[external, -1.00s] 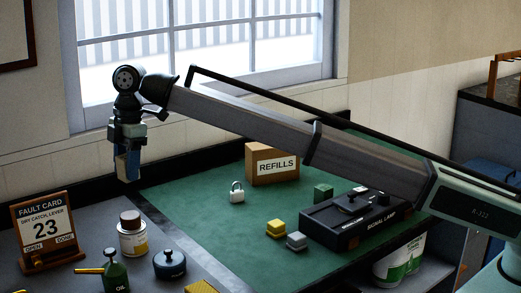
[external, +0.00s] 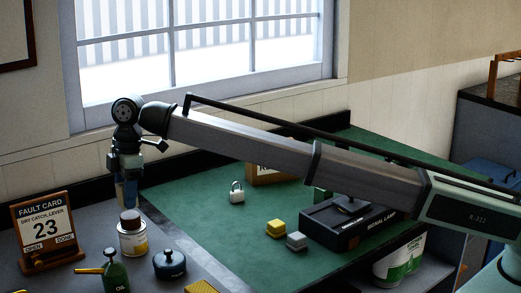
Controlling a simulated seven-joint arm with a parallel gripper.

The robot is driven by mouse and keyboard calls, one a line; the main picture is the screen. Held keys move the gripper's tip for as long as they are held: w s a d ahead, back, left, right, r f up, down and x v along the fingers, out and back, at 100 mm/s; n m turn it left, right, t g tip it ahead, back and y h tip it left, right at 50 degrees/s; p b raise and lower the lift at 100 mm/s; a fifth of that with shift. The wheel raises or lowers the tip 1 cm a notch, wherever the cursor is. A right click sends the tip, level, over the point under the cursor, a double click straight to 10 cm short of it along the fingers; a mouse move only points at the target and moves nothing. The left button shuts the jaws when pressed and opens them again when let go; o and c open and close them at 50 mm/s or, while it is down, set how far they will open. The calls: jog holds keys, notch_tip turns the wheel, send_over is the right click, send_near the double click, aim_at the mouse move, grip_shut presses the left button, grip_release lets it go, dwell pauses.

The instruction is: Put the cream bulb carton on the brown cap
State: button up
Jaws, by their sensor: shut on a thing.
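My gripper (external: 127,188) points down at the left, directly above the brown cap (external: 130,216) of a white jar (external: 132,242) with a yellow label. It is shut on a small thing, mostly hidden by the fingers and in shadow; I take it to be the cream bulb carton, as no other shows. The fingertips are very close to the cap's top in the picture; I cannot tell whether the held thing touches it. The jar stands upright on the grey bench.
A green oil can (external: 115,272) and a dark lidded pot (external: 169,264) stand near the jar, with the fault card stand (external: 46,231) to the left.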

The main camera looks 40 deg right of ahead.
jog(key=shift+f, duration=1.2)
jog(key=shift+f, duration=0.1)
jog(key=o, duration=1)
jog(key=shift+o, duration=0.2)
jog(key=r, duration=0.4)
jog(key=d+r, duration=0.1)
jog(key=r, duration=0.7)
jog(key=shift+d+r, duration=0.1)
jog(key=shift+d, duration=0.3)
